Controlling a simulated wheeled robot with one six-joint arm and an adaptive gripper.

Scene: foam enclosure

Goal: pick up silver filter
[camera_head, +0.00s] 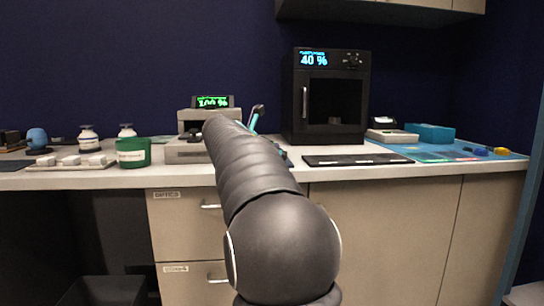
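I cannot make out a silver filter in the head view. My arm rises from the bottom middle toward the bench, and its far end reaches the front of a grey instrument (185,150) with a green-lit display. My gripper is hidden behind the arm, so its fingers and anything in them do not show. A slim grey and teal piece (257,113) sticks up just right of the arm's far end; I cannot tell what it belongs to.
A black oven-like box (327,98) reads 40 %. A dark flat plate (357,160) lies before it. On the right are a small scale (391,135), a teal box (430,133) and a blue mat (478,147). On the left are a green jar (133,153) and white-capped bottles (88,139).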

